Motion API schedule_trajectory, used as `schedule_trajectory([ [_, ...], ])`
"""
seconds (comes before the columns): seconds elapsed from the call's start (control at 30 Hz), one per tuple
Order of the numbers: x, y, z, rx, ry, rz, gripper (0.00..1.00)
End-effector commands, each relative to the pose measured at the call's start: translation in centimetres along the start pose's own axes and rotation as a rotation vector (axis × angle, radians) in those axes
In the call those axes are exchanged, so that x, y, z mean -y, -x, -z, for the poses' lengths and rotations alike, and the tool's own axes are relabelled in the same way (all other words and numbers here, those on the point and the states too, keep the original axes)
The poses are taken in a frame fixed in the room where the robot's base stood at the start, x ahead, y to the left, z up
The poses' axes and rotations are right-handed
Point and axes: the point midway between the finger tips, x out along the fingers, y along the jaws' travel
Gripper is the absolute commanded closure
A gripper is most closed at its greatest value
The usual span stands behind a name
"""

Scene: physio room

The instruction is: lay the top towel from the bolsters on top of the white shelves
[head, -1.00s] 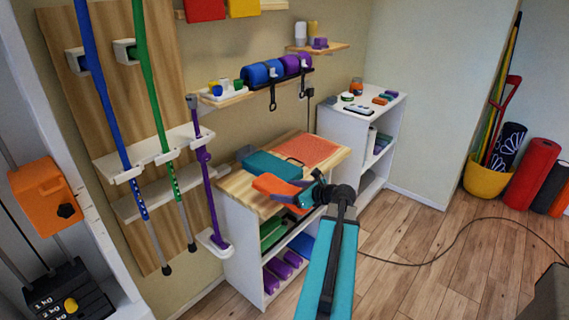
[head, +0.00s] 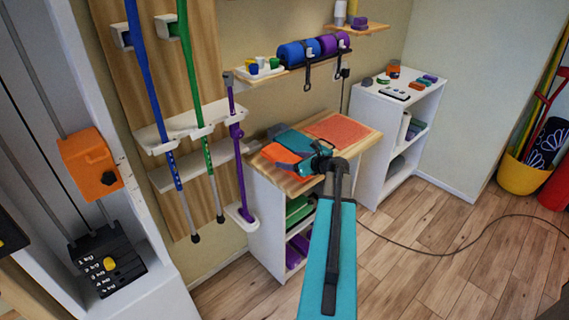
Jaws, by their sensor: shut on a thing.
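My gripper (head: 316,164) is at the end of my arm, over the front of the wooden-topped white unit (head: 264,222). It is shut on an orange cloth (head: 280,155), most likely the towel, which hangs beside the jaws over the wooden top. I cannot tell whether the cloth touches the top. White shelves (head: 414,108) stand to the right, with small items on top. I cannot make out which things are the bolsters.
A wall shelf (head: 262,76) above holds cups and blue and purple rolls (head: 313,49). Poles (head: 192,95) hang on a rack at left, beside a weight machine (head: 108,262). A cable (head: 430,260) crosses the floor. The floor at right is mostly clear.

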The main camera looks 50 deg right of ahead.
Motion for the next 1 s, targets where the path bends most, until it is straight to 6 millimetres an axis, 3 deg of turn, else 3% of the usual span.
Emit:
schedule_trajectory([
  [0.13,0.0,-1.5,-0.6,0.001,0.000,0.000,0.54],
  [0.57,0.0,-1.8,-0.6,0.001,0.000,0.001,0.54],
  [0.73,0.0,-3.1,-1.1,0.000,0.000,0.000,0.54],
  [1.0,0.0,-4.0,1.5,-0.001,-0.002,0.002,0.54],
])
